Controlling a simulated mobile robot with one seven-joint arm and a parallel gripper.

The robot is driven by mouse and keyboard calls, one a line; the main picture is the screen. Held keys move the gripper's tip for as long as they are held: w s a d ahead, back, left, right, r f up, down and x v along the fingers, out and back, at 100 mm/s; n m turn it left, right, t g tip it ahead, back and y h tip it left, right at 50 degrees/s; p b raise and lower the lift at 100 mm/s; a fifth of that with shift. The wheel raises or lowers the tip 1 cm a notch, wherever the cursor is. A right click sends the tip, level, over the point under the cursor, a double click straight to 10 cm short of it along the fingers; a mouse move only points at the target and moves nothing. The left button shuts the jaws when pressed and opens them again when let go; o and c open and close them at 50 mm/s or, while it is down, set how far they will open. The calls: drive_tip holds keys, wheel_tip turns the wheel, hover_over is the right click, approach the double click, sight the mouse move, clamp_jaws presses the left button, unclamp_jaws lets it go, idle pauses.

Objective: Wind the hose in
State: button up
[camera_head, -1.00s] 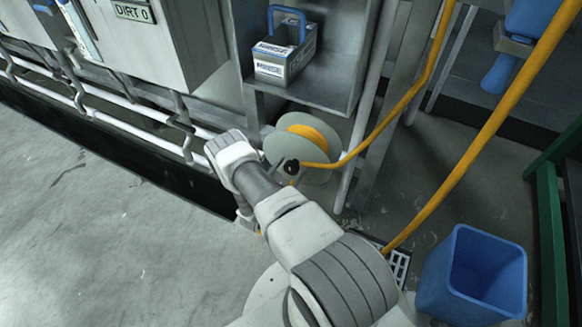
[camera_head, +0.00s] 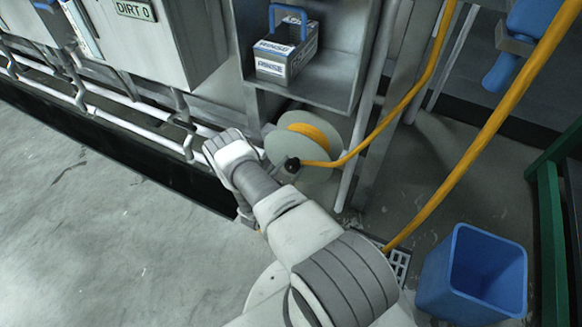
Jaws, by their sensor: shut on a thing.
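The hose reel (camera_head: 325,172) has pale round flanges and stands low under a metal shelf. A yellow-orange hose (camera_head: 418,88) is wound on its hub and runs from it to the right, then steeply up past a post. A black knob (camera_head: 291,165) shows at the near flange, just beyond my forearm. My arm reaches from the bottom of the picture to just left of the reel and bends down there. My gripper's jaws are hidden behind my forearm, so what they hold does not show.
A grey box with a blue handle (camera_head: 287,50) sits on the shelf above the reel. A thicker yellow pipe (camera_head: 470,148) slants up from a floor drain (camera_head: 398,262). A blue bin (camera_head: 473,275) stands at the lower right. The floor at left is clear.

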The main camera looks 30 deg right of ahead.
drive_tip(key=m+p, duration=0.1)
drive_tip(key=m, duration=0.4)
drive_tip(key=shift+s, duration=0.1)
drive_tip(key=m+y+p, duration=0.1)
drive_tip(key=m+p, duration=0.1)
drive_tip(key=m, duration=0.3)
drive_tip(key=shift+m, duration=0.3)
drive_tip(key=m+p, duration=0.3)
drive_tip(key=m, duration=0.2)
drive_tip(key=shift+s+d+t, duration=0.1)
drive_tip(key=shift+t, duration=0.3)
drive_tip(key=m, duration=0.1)
drive_tip(key=m+p, duration=0.1)
drive_tip(key=m, duration=0.2)
drive_tip(key=shift+f+y+p, duration=0.25)
drive_tip(key=shift+y+p, duration=0.05)
drive_tip(key=shift+y, duration=0.1)
drive_tip(key=shift+m, duration=0.3)
drive_tip(key=o, duration=1.4)
drive_tip(key=shift+c, duration=0.2)
drive_tip(key=shift+a, duration=0.2)
